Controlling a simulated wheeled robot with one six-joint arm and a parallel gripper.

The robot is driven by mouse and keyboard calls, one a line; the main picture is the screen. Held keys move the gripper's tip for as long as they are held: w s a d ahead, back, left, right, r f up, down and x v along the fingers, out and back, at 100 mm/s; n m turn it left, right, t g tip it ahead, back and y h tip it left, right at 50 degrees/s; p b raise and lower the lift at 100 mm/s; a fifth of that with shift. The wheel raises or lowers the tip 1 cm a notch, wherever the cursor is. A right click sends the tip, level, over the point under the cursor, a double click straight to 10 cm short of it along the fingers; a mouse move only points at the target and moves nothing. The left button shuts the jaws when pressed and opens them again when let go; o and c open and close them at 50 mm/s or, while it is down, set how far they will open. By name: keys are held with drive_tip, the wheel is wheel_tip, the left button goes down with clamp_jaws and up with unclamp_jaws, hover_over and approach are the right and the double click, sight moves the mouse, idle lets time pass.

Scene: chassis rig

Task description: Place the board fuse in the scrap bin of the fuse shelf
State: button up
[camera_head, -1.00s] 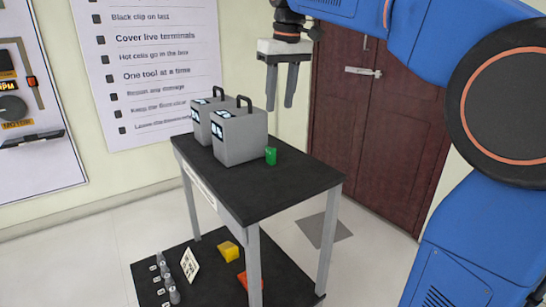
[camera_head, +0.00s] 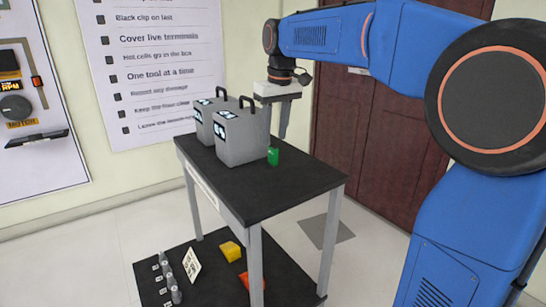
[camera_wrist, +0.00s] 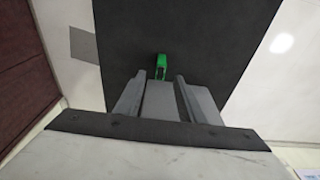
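A small upright green block (camera_head: 273,156), which looks like the board fuse, stands on the black table top (camera_head: 300,185), close to the right side of a grey box. It also shows in the wrist view (camera_wrist: 160,66), just beyond my fingertips. My gripper (camera_head: 283,132) points down behind and above the grey boxes, its fingers overlapping in the head view. In the wrist view my gripper (camera_wrist: 160,78) has its fingers apart, with a grey surface between them and the green block not held. I cannot make out a fuse shelf or scrap bin.
Two grey boxes with handles, the nearer one (camera_head: 240,137) in front, stand at the table's back left. The lower shelf (camera_head: 215,285) holds a yellow block (camera_head: 230,251), an orange piece (camera_head: 243,280), a white sign (camera_head: 191,265) and several small grey pieces. The table's front right is clear.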

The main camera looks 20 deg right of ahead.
sight(273, 147)
drive_tip(key=shift+w+a+f, duration=0.1)
drive_tip(key=shift+w+f, duration=0.1)
drive_tip(key=shift+f, duration=1.3)
drive_tip(key=shift+w+a+f, duration=0.1)
drive_tip(key=shift+w+f, duration=0.05)
drive_tip(key=shift+f, duration=1.3)
clamp_jaws()
